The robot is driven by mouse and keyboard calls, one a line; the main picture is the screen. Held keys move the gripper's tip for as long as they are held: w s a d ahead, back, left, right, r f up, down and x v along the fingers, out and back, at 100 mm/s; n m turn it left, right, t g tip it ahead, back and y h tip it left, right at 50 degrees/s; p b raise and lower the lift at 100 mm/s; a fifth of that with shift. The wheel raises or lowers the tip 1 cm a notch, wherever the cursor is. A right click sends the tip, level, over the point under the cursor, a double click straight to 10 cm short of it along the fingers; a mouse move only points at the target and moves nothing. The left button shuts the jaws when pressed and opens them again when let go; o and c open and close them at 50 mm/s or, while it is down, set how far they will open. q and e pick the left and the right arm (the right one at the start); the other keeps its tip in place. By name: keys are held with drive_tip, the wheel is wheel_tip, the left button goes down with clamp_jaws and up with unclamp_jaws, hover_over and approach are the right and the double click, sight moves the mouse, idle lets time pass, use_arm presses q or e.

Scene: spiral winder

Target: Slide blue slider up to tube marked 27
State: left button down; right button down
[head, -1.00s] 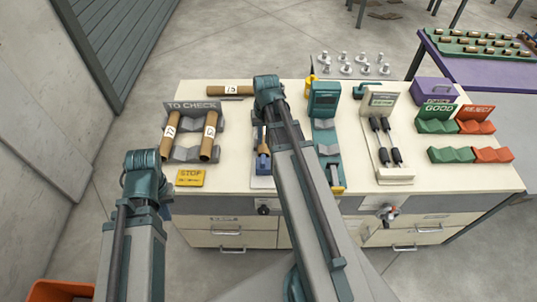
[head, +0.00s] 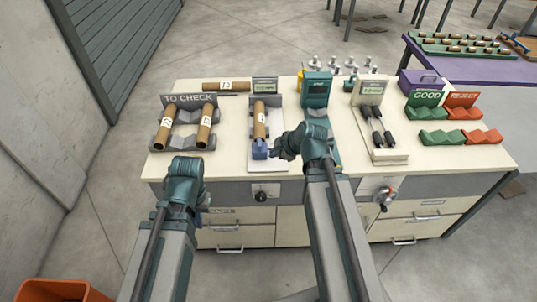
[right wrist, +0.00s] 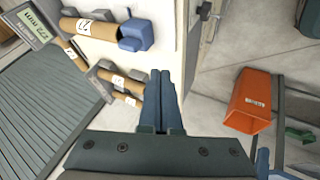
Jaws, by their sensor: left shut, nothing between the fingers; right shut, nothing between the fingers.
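The tube marked 27 (head: 260,122) lies lengthwise in a grey holder on a white base, a display at its far end. The blue slider (head: 259,150) is at its near end, with no clear gap in the head view. The right wrist view also shows the tube (right wrist: 92,29) and the blue slider (right wrist: 137,36) end to end. My right gripper (head: 277,153) is shut and empty, just right of the slider; its fingers (right wrist: 162,76) show apart from the slider in the wrist view. My left gripper (head: 204,200) is shut and empty before the bench's front edge.
The TO CHECK rack (head: 188,103) with two tubes stands left of the holder. Another tube (head: 226,86) lies behind. A teal device (head: 316,90) stands to the right, then a gauge with black rollers (head: 377,125), and green (head: 433,137) and red racks.

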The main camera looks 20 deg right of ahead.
drive_tip(key=b, duration=0.9)
approach(263, 151)
drive_tip(key=a+f, duration=0.2)
drive_tip(key=s+a+f, duration=0.1)
drive_tip(key=a+f, duration=0.1)
drive_tip(key=f, duration=0.1)
drive_tip(key=shift+a, duration=0.2)
drive_tip(key=w, duration=0.2)
drive_tip(key=d+r+p, duration=0.1)
drive_tip(key=shift+w, duration=0.75)
drive_tip(key=w, duration=0.1)
drive_tip(key=w+d, duration=0.1)
drive_tip(key=w, duration=0.1)
drive_tip(key=shift+w, duration=0.2)
drive_tip(key=shift+s, duration=0.1)
